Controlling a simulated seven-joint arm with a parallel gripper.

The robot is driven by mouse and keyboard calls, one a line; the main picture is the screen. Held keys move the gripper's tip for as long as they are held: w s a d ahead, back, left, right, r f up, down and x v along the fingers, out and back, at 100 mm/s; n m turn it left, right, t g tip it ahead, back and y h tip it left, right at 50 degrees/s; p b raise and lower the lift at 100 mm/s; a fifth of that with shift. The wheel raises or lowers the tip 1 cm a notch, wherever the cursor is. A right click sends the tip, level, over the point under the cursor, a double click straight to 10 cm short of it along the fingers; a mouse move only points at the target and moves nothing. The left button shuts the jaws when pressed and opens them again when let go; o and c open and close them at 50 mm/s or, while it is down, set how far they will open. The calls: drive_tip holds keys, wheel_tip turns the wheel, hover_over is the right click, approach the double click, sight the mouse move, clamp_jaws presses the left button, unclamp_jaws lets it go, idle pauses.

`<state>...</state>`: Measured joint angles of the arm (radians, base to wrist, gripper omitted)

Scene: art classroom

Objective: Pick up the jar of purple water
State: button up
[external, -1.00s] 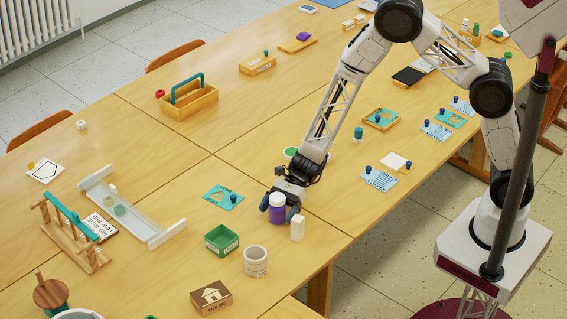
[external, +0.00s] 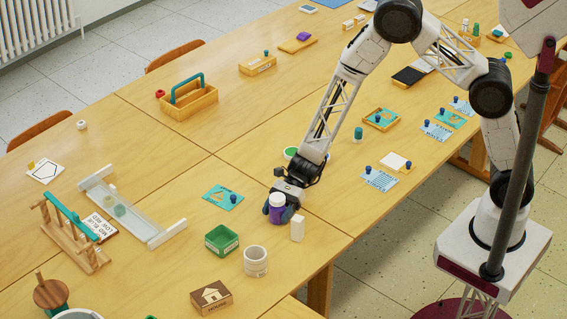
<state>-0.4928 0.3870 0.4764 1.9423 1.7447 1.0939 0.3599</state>
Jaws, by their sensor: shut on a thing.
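The jar of purple water (external: 277,211) has a purple body and a white lid. It stands upright near the front edge of the wooden table in the external view. My gripper (external: 279,208) reaches down to it from behind, with its dark fingers on both sides of the jar. The gripper is shut on the jar. The jar's far side is hidden by my gripper. I cannot tell any gap between the jar's base and the table.
A green box (external: 222,240) and a white ringed cup (external: 256,261) are nearer the camera. A teal card (external: 223,196) lies to the left. A green-topped container (external: 291,153) is behind my wrist.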

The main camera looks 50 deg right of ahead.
sight(282, 195)
drive_tip(key=shift+c, duration=0.7)
drive_tip(key=shift+r, duration=0.2)
drive_tip(key=shift+r, duration=1.75)
drive_tip(key=s+d, duration=0.3)
drive_tip(key=s, duration=0.1)
drive_tip(key=s+d, duration=0.3)
drive_tip(key=s, duration=0.1)
drive_tip(key=s+d+r, duration=0.1)
drive_tip(key=s+d, duration=0.3)
drive_tip(key=shift+s, duration=0.2)
